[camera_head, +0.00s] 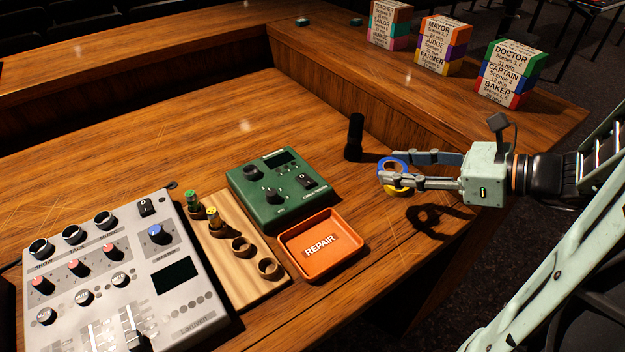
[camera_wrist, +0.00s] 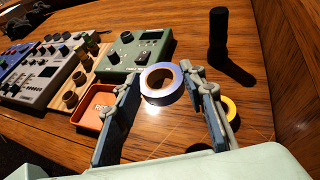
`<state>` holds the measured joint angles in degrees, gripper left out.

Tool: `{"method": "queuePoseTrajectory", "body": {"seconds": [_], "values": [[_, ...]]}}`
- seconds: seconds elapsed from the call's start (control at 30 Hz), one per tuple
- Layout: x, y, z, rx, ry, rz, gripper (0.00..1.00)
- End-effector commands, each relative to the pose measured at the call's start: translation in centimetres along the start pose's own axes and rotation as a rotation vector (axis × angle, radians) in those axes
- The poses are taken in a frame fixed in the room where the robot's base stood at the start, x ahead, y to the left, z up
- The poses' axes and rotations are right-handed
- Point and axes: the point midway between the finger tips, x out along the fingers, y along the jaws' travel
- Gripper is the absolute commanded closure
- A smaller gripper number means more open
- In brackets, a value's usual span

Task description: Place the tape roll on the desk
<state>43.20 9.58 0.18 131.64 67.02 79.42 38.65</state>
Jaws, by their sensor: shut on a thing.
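A blue and white tape roll (camera_head: 391,160) is held between the fingertips of my gripper (camera_head: 396,166), above the right part of the desk (camera_head: 395,235). In the wrist view the roll (camera_wrist: 163,99) spans the gap between the two fingertips (camera_wrist: 160,77), its hole open toward the camera. A ring-shaped shadow lies on the desk below. A yellow ring (camera_head: 393,189) shows below the blue roll, partly hidden by a finger. In the wrist view the yellow ring (camera_wrist: 231,106) is beyond the right finger.
A black upright cylinder (camera_head: 355,138) stands close to the fingertips. An orange REPAIR tray (camera_head: 285,245), a green box (camera_head: 255,200), a wooden holder (camera_head: 223,245) and a grey mixer (camera_head: 95,270) fill the left and front. Labelled block stacks (camera_head: 440,45) stand on the back ledge.

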Motion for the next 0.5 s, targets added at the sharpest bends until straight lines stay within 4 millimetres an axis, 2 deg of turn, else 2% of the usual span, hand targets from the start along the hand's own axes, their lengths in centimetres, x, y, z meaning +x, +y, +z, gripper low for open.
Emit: {"method": "queuePoseTrajectory", "body": {"seconds": [0.1, 0.33, 0.5], "values": [[0.2, 0.0, -0.5, 0.002, 0.000, 0.000, 0.82], [1.9, 0.0, -4.5, 0.005, -0.001, 0.001, 0.82], [2.5, 0.0, -5.8, 0.001, -0.001, 0.001, 0.82]]}}
